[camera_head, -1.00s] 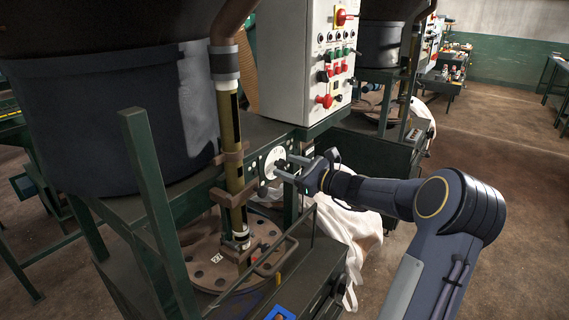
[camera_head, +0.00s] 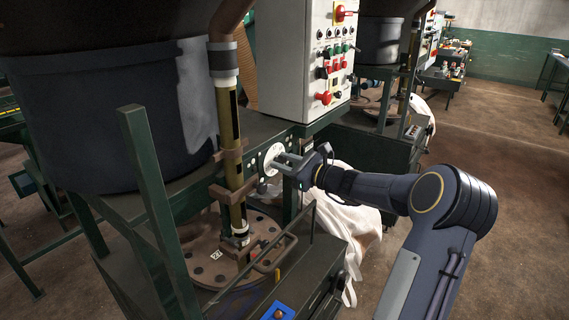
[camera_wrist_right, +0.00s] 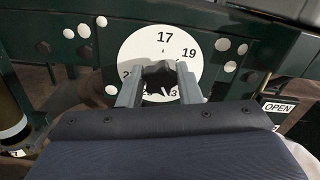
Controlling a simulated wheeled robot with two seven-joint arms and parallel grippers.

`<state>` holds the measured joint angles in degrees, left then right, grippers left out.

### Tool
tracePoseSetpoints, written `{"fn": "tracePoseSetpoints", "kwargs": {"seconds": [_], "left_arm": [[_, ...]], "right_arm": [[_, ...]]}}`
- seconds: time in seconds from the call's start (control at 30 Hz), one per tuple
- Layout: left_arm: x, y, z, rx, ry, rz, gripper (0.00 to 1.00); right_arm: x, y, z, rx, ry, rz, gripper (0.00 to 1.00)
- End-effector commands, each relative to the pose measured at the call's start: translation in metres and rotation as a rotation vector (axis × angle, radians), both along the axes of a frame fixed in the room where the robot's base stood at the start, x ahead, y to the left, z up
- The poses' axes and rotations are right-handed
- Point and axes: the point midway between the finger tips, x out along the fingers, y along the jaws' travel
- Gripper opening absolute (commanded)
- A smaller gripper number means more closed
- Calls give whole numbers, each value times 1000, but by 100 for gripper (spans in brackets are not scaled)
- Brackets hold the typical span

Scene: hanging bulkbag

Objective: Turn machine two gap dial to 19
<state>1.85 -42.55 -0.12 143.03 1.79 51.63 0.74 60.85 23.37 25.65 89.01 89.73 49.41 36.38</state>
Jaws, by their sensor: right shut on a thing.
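The gap dial (camera_wrist_right: 141,47) is a white round plate with black numbers on the green machine frame. In the right wrist view, 17 stands at its top, 19 at its upper right, and part of a 2 and a 3 show lower down. A dark knob (camera_wrist_right: 160,76) sits at the dial's centre. My right gripper (camera_wrist_right: 160,90) is shut on this knob, one finger on each side. In the head view the dial (camera_head: 272,158) is partly hidden by my right gripper (camera_head: 282,163). My left gripper is in neither current view.
A brown pipe and brass column (camera_head: 229,130) stand just left of the dial. A grey control box (camera_head: 290,60) with several buttons is above it. A white bag (camera_head: 350,225) lies below my right arm. An OPEN label (camera_wrist_right: 279,107) is right of the dial.

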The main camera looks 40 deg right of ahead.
Motion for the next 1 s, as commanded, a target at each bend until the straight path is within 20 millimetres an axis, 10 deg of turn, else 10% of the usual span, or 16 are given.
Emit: {"fn": "tracePoseSetpoints", "kwargs": {"seconds": [1.0], "left_arm": [[0, 0, -155, 0, 0, 0, 0]], "right_arm": [[-1, 3, -9, -765, -224, 0, 8]]}}
